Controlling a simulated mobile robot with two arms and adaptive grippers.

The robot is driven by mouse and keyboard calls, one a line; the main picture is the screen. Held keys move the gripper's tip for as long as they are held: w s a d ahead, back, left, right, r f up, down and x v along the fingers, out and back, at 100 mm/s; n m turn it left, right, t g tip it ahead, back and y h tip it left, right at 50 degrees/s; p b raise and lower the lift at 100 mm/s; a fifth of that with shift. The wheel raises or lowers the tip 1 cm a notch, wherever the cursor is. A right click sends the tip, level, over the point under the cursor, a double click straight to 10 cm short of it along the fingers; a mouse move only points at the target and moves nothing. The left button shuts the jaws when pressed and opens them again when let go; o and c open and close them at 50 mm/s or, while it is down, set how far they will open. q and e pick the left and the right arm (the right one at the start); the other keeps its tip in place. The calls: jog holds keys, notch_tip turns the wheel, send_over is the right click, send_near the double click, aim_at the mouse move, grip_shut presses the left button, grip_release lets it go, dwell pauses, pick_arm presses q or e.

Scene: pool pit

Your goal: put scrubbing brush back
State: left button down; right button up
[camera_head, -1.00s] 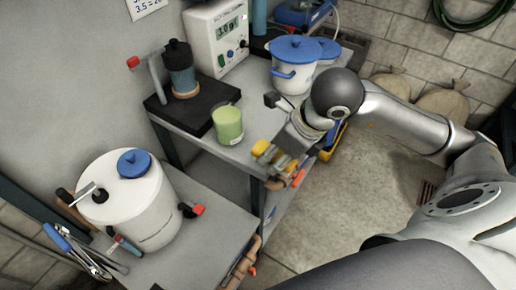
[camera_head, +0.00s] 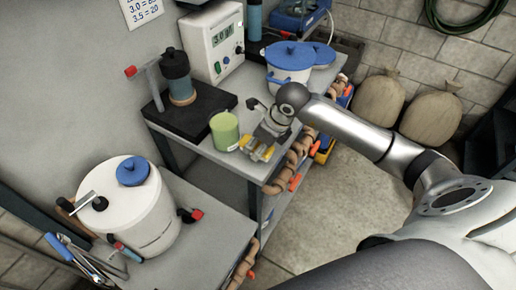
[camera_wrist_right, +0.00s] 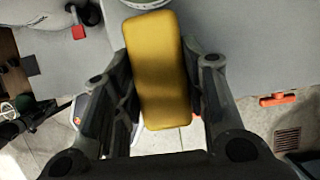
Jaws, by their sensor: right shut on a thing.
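The scrubbing brush (camera_wrist_right: 158,75) shows in the right wrist view as a yellow rounded block; no bristles are visible. My right gripper (camera_wrist_right: 161,82) is shut on it, with one dark finger along each long side. In the head view the right gripper (camera_head: 257,147) is at the front edge of the grey bench, just right of the green cup (camera_head: 225,130). Yellow parts of the brush (camera_head: 265,153) show around the fingers there. Whether the brush touches the bench top cannot be told. My left gripper is not in view.
The bench (camera_head: 203,146) carries a black stand (camera_head: 190,119), a white meter (camera_head: 214,45) and a white pot with a blue lid (camera_head: 288,72). Pipes (camera_head: 290,162) with orange handles run along its front. A white drum (camera_head: 130,213) stands lower left.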

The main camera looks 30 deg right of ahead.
notch_tip(320, 180, down, 2)
jog(key=shift+f+p, duration=0.15)
jog(key=shift+p, duration=0.35)
jog(key=shift+f, duration=0.2)
jog(key=shift+f, duration=0.1)
jog(key=o, duration=0.5)
jog(key=shift+f, duration=0.1)
jog(key=o, duration=0.5)
